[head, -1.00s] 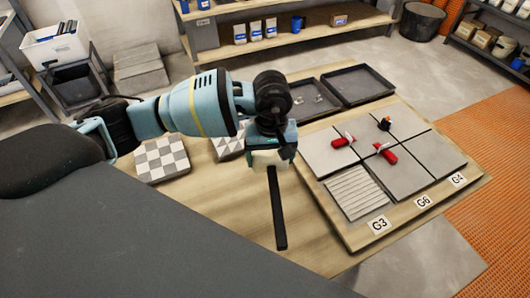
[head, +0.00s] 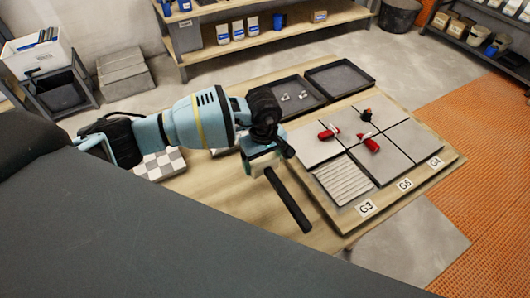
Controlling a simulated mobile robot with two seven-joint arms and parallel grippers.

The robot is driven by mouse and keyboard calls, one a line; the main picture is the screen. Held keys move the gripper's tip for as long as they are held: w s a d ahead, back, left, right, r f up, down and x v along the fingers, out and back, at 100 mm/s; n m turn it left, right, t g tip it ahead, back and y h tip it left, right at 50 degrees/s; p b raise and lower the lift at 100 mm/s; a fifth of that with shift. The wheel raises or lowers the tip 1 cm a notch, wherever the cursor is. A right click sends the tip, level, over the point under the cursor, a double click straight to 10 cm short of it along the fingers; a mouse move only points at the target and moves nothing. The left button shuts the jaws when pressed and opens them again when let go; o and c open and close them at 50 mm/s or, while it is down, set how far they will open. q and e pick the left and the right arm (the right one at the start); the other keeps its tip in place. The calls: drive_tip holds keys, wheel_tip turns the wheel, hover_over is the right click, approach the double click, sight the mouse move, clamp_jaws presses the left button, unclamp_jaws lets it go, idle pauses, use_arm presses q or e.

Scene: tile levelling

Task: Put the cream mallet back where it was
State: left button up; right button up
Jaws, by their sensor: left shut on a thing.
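The mallet has a cream head, mostly hidden in my left gripper, and a black handle (head: 288,200) that points down and right in the picture. My left gripper (head: 263,164) is shut on the mallet, over the wooden table (head: 225,205) to the left of the tile board. The handle's end lies near the board's left edge; I cannot tell how high it is above the table. My right gripper is not in view.
The board (head: 342,216) carries grey tiles, a ribbed tile (head: 343,183), and red tools (head: 368,145) (head: 328,134). Two black trays (head: 340,79) (head: 275,85) stand behind; the left one holds small clear pieces. A checkered tile (head: 160,165) lies left, partly behind my arm.

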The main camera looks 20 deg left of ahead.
use_arm(q)
drive_tip(key=shift+f+b, duration=0.55)
drive_tip(key=shift+f, duration=1.2)
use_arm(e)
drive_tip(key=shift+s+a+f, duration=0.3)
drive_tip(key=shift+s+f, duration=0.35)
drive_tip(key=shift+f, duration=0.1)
use_arm(q)
drive_tip(key=shift+f, duration=0.6)
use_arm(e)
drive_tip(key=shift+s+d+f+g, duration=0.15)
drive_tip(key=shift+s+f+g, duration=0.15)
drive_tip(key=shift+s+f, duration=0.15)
use_arm(q)
drive_tip(key=o, duration=1.2)
drive_tip(key=shift+o, duration=0.8)
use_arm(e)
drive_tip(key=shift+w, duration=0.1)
